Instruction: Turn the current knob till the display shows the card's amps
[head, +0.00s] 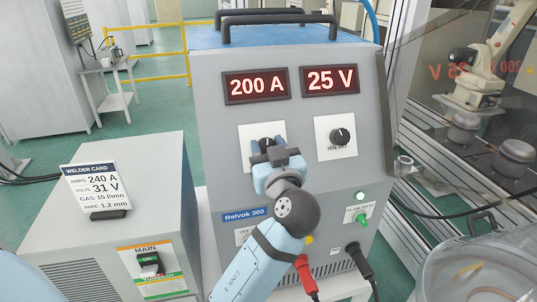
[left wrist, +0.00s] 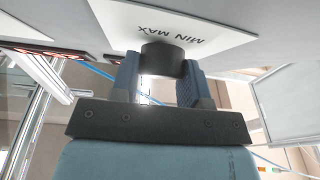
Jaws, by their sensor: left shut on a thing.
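The welder (head: 215,170) stands in the middle of the head view. Its left display (head: 257,86) reads 200 A and its right display (head: 330,80) reads 25 V. My left gripper (head: 268,145) is shut on the black current knob (head: 266,142) below the amps display, and the arm hides part of the panel. In the left wrist view the fingers sit on both sides of the knob (left wrist: 162,58), under the MIN MAX print. The welder card (head: 96,188) reads 240 A, 31 V, gas 15 l/min, wire 1.2 mm. My right gripper is not in view.
The volts knob (head: 339,136) is right of the current knob. A grey box (head: 150,170) with a MAIN switch (head: 150,263) marked ON stands at left. Red and black cable plugs (head: 305,272) stick out low on the panel. A glazed cell with a robot arm (head: 490,60) is at right.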

